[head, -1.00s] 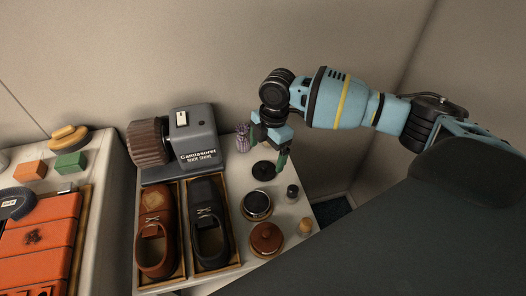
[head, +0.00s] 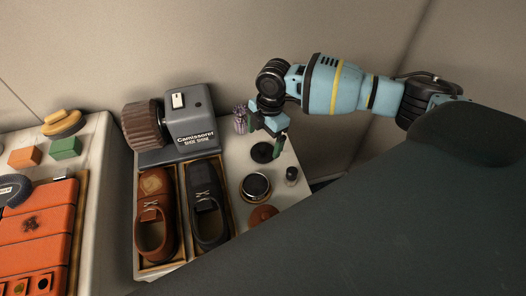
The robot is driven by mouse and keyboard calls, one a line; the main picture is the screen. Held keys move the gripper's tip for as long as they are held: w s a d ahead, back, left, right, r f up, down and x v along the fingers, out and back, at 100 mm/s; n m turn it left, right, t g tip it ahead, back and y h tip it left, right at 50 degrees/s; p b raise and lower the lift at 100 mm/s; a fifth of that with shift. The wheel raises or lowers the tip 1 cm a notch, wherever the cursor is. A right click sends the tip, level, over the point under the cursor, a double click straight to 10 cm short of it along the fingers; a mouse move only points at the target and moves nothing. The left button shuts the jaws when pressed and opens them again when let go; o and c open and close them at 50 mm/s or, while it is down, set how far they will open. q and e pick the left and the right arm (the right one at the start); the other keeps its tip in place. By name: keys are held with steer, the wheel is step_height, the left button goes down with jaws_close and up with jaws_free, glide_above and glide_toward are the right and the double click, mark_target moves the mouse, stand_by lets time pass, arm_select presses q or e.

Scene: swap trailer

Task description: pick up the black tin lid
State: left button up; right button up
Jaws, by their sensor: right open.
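The black tin lid (head: 262,152) lies flat on the white table at the back right, a dark round disc. My right gripper (head: 266,143) is just above and behind it, pointing down, with its green-tipped fingers apart on either side of the lid's far part. Nothing shows between the fingers. I cannot tell whether a finger touches the lid. An open black tin (head: 255,187) stands in front of the lid. My left gripper is not in the view.
A small dark-capped bottle (head: 291,175) and a brown round tin (head: 263,216) stand near. A brown shoe (head: 155,220) and a black shoe (head: 207,205) lie in trays at left. A shoe shine machine (head: 190,120) and a purple bristly item (head: 240,118) stand behind.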

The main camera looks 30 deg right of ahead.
mark_target(263, 147)
steer(key=f, duration=0.4)
steer(key=shift+s+a, duration=0.15)
steer(key=shift+a, duration=0.05)
steer(key=shift+c, duration=0.3)
steer(key=c, duration=1)
